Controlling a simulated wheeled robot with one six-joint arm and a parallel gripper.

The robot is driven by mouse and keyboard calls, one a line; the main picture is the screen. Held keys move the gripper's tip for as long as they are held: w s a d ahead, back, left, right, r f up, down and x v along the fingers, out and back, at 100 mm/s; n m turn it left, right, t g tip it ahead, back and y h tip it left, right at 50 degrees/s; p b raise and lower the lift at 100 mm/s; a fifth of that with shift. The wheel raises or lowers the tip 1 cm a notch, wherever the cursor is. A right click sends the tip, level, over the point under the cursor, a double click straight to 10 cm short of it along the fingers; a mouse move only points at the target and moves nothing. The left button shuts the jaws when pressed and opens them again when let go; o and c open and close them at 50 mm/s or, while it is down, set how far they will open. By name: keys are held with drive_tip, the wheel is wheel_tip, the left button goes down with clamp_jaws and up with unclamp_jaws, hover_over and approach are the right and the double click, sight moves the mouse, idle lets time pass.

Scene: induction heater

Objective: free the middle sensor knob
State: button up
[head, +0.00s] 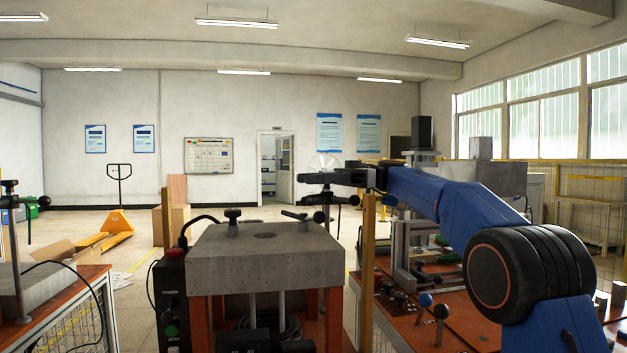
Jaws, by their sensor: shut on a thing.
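The middle heater station has a grey block top (222,262) with a dark sensor stand at its back right. The middle sensor knob (327,189) is a small dark shape at the top of this stand, above a black crossbar with rounded ends (353,200). My gripper (314,178) reaches in level from the right, its dark fingers at the top of the knob. It is shut on the knob, and the fingers hide most of the knob. The exact contact is too small to see.
Black clamp handles (233,214) stand on the block. A red-topped control box (173,300) is at its left. Another station (40,290) is at left, and an orange bench (400,325) with ball-topped levers at right.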

drive_tip(key=o, duration=1)
wheel_tip(320, 180, up, 10)
